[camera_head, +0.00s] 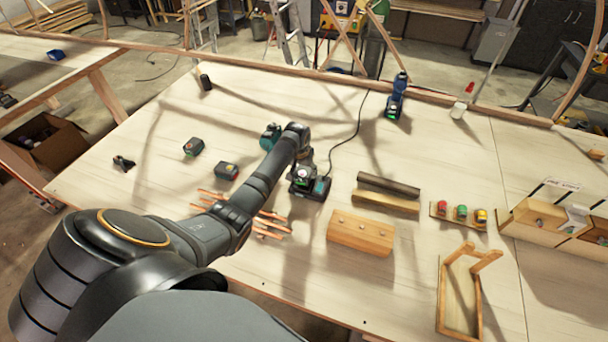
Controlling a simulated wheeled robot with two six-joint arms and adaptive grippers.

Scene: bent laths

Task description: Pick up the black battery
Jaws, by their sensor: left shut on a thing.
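My left arm reaches from the lower left across the table, and its wrist bends down at the table's middle. My left gripper (303,170) is small and partly hidden by its wrist. It is shut on what looks like the black battery (299,181), at the black charger (319,189) with green lights and a cord. I cannot tell whether the battery is seated in the charger or just above it. Two other dark batteries, one with a green mark (193,147) and one with a yellow mark (227,170), lie to the left. My right gripper is out of view.
A teal tool (269,136) stands just behind my wrist. Wooden blocks (361,232) and a rack with coloured caps (461,212) lie to the right. A blue tool (397,92) stands at the back. Thin wooden sticks (272,226) lie by my forearm.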

